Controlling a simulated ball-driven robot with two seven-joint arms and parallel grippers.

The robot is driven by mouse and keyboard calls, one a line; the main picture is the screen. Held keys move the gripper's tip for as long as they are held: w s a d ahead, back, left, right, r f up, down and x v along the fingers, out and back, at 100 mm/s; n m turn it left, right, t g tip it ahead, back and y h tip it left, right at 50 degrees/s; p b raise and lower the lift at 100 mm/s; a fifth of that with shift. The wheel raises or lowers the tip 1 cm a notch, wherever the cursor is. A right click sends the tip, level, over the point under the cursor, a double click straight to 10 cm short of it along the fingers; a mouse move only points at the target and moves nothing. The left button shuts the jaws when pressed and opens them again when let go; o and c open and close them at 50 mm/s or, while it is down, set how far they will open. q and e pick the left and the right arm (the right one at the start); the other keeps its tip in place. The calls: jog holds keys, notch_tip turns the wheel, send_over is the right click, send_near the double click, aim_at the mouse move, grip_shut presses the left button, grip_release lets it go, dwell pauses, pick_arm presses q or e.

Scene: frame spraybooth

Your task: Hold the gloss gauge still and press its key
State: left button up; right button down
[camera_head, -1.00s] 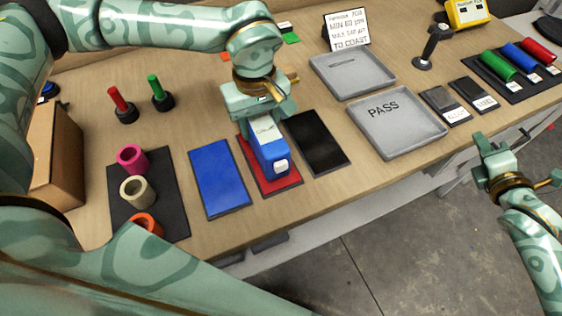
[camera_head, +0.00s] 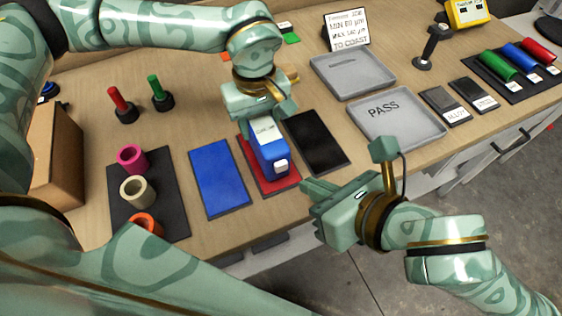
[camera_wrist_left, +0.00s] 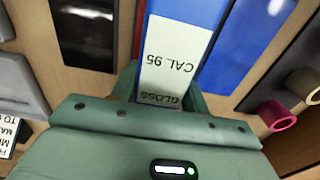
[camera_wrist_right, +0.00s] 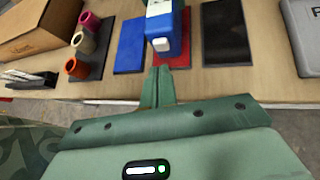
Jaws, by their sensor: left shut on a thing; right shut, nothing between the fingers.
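The gloss gauge (camera_head: 270,157) is a blue block with a white label on top and a pale key (camera_head: 281,166) on its near end. It stands on the red panel (camera_head: 290,182) between the blue and black panels. My left gripper (camera_head: 262,118) is shut on its far end; the label reads "GLOSS CAL 95" in the left wrist view (camera_wrist_left: 172,55). My right gripper (camera_head: 306,186) is shut and empty, just off the table's front edge. Its closed fingertips point at the gauge's key end, which shows ahead of them in the right wrist view (camera_wrist_right: 161,44), with a gap between.
A blue panel (camera_head: 220,178) and a black panel (camera_head: 317,142) flank the red one. A dark mat with coloured rings (camera_head: 132,157) lies left. Grey trays, one marked PASS (camera_head: 400,135), lie right. A cardboard box (camera_head: 55,150) stands far left.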

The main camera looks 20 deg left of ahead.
aim_at(282, 170)
pick_arm(q)
jog(key=shift+s+f, duration=0.15)
jog(key=shift+f, duration=0.1)
pick_arm(e)
jog(key=x, duration=0.5)
jog(key=shift+w+f, duration=0.1)
jog(key=shift+f, duration=0.05)
jog(key=shift+a, duration=0.1)
jog(key=shift+w+a, duration=0.3)
jog(key=shift+a, duration=0.05)
dwell(1.6)
jog(key=shift+d, duration=0.1)
jog(key=s+d, duration=0.3)
jog(key=shift+s+d, duration=0.15)
jog(key=shift+d, duration=0.15)
dwell(0.5)
pick_arm(q)
jog(key=o, duration=1.4)
jog(key=shift+c, duration=0.2)
jog(key=shift+r, duration=0.1)
